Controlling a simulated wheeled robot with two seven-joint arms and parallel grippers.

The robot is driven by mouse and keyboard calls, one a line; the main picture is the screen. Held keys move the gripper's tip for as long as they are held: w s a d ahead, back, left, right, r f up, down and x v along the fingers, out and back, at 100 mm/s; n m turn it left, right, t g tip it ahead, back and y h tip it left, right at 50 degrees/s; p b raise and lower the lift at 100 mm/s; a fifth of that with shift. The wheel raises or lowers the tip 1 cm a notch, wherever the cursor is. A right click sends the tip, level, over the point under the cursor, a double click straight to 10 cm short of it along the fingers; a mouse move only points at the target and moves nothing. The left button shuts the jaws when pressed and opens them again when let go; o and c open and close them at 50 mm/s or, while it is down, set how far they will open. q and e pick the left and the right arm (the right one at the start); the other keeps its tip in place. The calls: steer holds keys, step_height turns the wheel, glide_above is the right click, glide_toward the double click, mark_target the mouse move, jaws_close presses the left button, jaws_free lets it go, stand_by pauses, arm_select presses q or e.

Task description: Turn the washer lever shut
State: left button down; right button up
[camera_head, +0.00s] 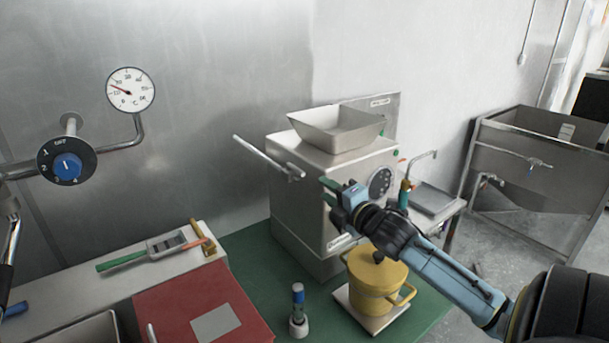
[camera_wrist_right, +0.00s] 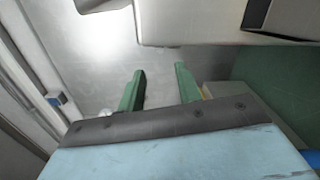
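No part is plainly marked as the washer lever. A long pale lever bar (camera_head: 264,156) sticks out to the left from the grey grinder (camera_head: 320,190) in the head view. A small tap with a green body (camera_head: 404,194) and bent spout stands beside the grinder's right side. My right gripper (camera_head: 328,191) is in front of the grinder, below the bar's inner end, and hides part of the grinder's face. In the right wrist view its two green fingers (camera_wrist_right: 160,90) are apart with nothing between them. My left gripper is not in view.
A red board (camera_head: 165,305) lies at front left. A metal sink (camera_head: 540,185) is at right; a blue knob (camera_head: 67,166) is on the left wall.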

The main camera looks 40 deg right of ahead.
mark_target(297, 170)
steer(key=w+d, duration=0.1)
steer(key=w, duration=0.8)
steer(key=shift+w+d+p, duration=0.15)
steer(key=shift+w+p, duration=0.1)
steer(key=shift+p, duration=0.05)
steer(key=shift+c, duration=0.4)
jaws_close()
